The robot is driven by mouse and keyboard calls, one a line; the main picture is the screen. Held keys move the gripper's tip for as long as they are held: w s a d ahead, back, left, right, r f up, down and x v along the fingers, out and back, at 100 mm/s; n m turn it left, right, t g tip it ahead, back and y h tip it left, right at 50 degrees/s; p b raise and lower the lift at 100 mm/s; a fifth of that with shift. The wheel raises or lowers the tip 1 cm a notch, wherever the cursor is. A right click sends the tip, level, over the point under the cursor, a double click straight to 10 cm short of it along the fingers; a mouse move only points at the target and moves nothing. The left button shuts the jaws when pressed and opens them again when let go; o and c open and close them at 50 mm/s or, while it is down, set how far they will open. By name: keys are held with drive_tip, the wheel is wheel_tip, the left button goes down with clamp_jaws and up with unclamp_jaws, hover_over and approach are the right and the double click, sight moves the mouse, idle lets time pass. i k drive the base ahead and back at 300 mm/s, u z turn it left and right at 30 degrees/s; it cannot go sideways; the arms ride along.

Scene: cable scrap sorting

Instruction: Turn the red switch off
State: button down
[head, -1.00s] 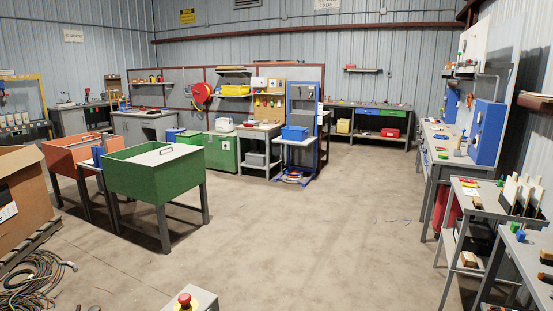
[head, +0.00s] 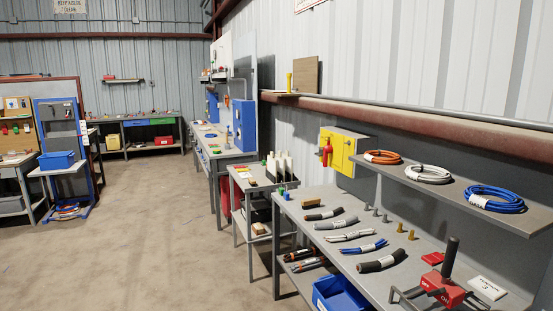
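A yellow switch box (head: 346,147) is fixed to the wall above the right-hand bench. A red handle (head: 327,150) sits on its left-facing front; its exact setting is too small to tell. A red lever device (head: 446,287) stands near the front right of the bench. Its black lever (head: 450,258) points up, leaning slightly right, and an "ON" label seems to show on its base. My gripper is not in view, so nothing shows it touching either one.
The grey bench (head: 300,215) carries several cable pieces, small pegs and a red card. A wall shelf (head: 440,182) above holds orange, white and blue cable coils. A blue bin (head: 338,292) sits below. The floor (head: 150,230) to the left is open.

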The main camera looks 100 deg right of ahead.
sight(327, 149)
drive_tip(key=z, duration=3.55)
drive_tip(key=i, duration=0.8)
drive_tip(key=u, duration=0.4)
drive_tip(key=i, duration=2.2)
drive_tip(key=z, duration=0.1)
